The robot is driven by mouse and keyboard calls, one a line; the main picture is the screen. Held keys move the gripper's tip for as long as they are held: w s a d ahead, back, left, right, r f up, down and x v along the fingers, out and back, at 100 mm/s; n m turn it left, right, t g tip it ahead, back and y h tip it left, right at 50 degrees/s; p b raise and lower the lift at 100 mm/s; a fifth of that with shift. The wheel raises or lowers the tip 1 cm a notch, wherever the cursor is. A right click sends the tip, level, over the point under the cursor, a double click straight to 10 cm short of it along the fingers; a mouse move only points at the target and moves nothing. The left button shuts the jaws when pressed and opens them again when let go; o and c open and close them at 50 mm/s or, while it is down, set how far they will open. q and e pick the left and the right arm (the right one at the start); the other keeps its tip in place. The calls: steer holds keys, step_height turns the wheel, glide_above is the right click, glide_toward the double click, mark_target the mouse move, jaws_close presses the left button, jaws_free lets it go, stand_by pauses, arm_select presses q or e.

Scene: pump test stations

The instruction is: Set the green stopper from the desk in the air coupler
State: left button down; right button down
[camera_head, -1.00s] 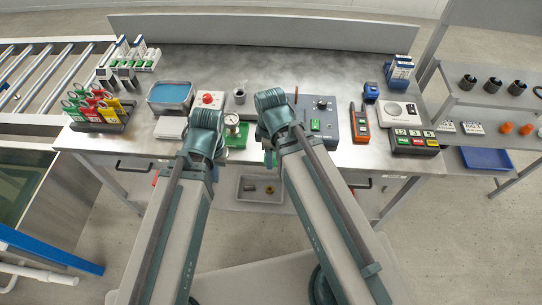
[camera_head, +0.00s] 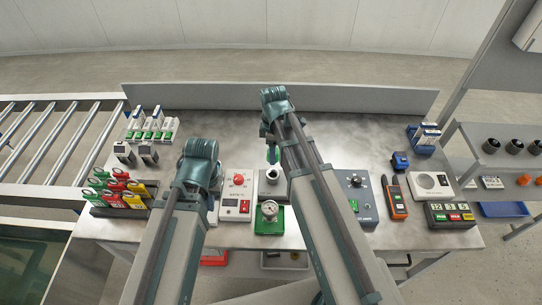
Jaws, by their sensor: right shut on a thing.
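My right gripper (camera_head: 269,137) points down over the middle of the desk (camera_head: 330,139). It is shut on the green stopper (camera_head: 272,155), a small dark green piece showing below the fingers. The stopper hangs just above a grey cylinder with a dark open top on a grey block, which looks like the air coupler (camera_head: 271,175). I cannot tell whether the two touch; they look apart. My left wrist (camera_head: 200,155) is over the left part of the desk, and its fingers are hidden behind the arm.
A box with a red button (camera_head: 235,197) and a gauge on a green block (camera_head: 269,212) stand close to the coupler. A grey box with a black knob (camera_head: 356,183) and an orange handheld meter (camera_head: 397,202) are at the right. The desk's back middle is clear.

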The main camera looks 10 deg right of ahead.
steer(key=shift+f, duration=0.1)
steer(key=shift+f+b, duration=3.8)
steer(key=shift+b, duration=0.15)
steer(key=shift+f+b, duration=0.45)
steer(key=shift+b, duration=0.05)
steer(key=shift+c, duration=0.9)
jaws_free()
steer(key=shift+r, duration=0.1)
step_height(320, 180, up, 14)
steer(key=p, duration=1.4)
steer(key=shift+f, duration=0.25)
